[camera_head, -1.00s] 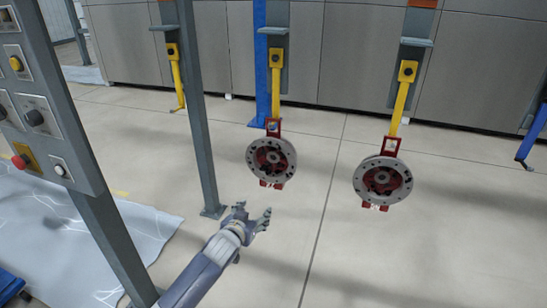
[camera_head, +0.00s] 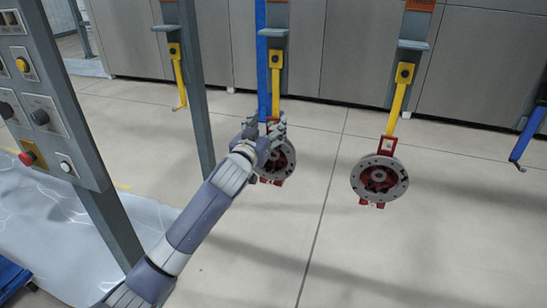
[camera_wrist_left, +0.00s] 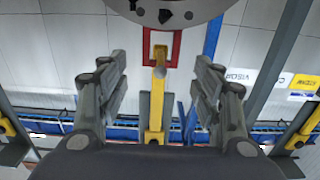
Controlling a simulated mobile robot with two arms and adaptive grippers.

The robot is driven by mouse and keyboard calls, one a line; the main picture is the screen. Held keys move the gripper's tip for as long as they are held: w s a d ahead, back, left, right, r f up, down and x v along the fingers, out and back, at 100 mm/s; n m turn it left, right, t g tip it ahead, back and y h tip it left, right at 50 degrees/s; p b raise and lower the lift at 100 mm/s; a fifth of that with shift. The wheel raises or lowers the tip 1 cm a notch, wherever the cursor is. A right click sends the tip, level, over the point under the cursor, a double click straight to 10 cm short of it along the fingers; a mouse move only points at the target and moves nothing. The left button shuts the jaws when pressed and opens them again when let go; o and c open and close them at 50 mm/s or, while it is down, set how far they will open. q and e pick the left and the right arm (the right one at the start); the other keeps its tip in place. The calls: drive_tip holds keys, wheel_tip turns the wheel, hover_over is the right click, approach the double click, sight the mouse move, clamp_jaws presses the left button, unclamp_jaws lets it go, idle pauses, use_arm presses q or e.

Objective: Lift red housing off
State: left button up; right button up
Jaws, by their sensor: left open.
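Two red housings with grey round flanges hang from yellow hooks. The nearer-left housing (camera_head: 284,163) hangs in the middle of the head view, partly hidden by my left gripper (camera_head: 266,128). The other housing (camera_head: 379,180) hangs to its right, clear of me. My left gripper is open, at the level of the left housing's red top bracket. In the left wrist view, the yellow hook (camera_wrist_left: 155,110) passes through the red bracket (camera_wrist_left: 176,48) between the spread fingers (camera_wrist_left: 159,84), and the grey flange (camera_wrist_left: 165,14) shows at the top edge. No contact is clear. My right gripper is not in view.
A control panel (camera_head: 42,115) on a post stands at the left. A grey upright post (camera_head: 197,100) is just left of my arm. An empty yellow hook (camera_head: 180,80) hangs further left, and a blue hook (camera_head: 530,138) at the right. The floor below is open.

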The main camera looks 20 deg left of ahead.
sight(273, 118)
use_arm(q)
drive_tip(key=shift+w+r+p, duration=0.1)
drive_tip(key=shift+w+p, duration=0.3)
drive_tip(key=shift+w, duration=0.25)
drive_tip(key=shift+w+d+f+p, duration=0.15)
drive_tip(key=shift+w+p, duration=0.1)
drive_tip(key=shift+w, duration=0.75)
drive_tip(key=shift+w+a+f+p, duration=0.1)
drive_tip(key=shift+w+p, duration=0.15)
drive_tip(key=shift+w, duration=0.7)
clamp_jaws()
drive_tip(key=shift+r, duration=0.4)
drive_tip(key=shift+w+f, duration=0.1)
